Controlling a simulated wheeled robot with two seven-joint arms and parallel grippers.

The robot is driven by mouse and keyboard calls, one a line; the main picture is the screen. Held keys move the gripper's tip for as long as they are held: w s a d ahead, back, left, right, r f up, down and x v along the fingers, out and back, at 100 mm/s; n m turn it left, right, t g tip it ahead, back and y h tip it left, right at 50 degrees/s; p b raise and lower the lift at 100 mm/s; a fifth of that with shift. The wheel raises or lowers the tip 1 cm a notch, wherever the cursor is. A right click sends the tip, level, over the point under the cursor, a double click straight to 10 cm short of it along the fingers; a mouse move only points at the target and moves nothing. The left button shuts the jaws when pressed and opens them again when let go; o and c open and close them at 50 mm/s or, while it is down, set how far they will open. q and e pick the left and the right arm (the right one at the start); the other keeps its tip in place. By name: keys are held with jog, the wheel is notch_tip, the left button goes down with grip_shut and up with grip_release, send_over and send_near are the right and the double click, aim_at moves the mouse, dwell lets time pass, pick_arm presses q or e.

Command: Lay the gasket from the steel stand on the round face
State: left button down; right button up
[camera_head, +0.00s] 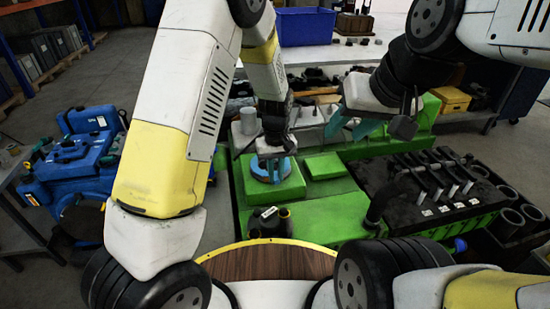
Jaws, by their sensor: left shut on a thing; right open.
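My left gripper (271,165) points down over the green engine housing, shut on a flat blue ring that I take to be the gasket (288,168). The ring lies at or just above a raised round spot on the green block; I cannot tell whether it touches. The round face is mostly hidden under the ring and the gripper. My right gripper (353,129) is open and empty, to the right of the left one, over the back of the green housing. A grey cylinder (249,121) stands behind my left gripper; I cannot tell whether it is the steel stand.
A black engine part with several levers (440,185) fills the right of the bench. A dark bottle-like part (268,222) stands in front of the ring. A blue machine (80,160) is at the left. A blue bin (305,27) and yellow box (451,99) are behind.

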pick_arm(q)
jog(key=shift+f, duration=0.85)
dwell(0.7)
jog(key=c, duration=1.3)
grip_release()
jog(key=shift+r, duration=0.1)
notch_tip(320, 180, up, 8)
jog(key=shift+f, duration=0.2)
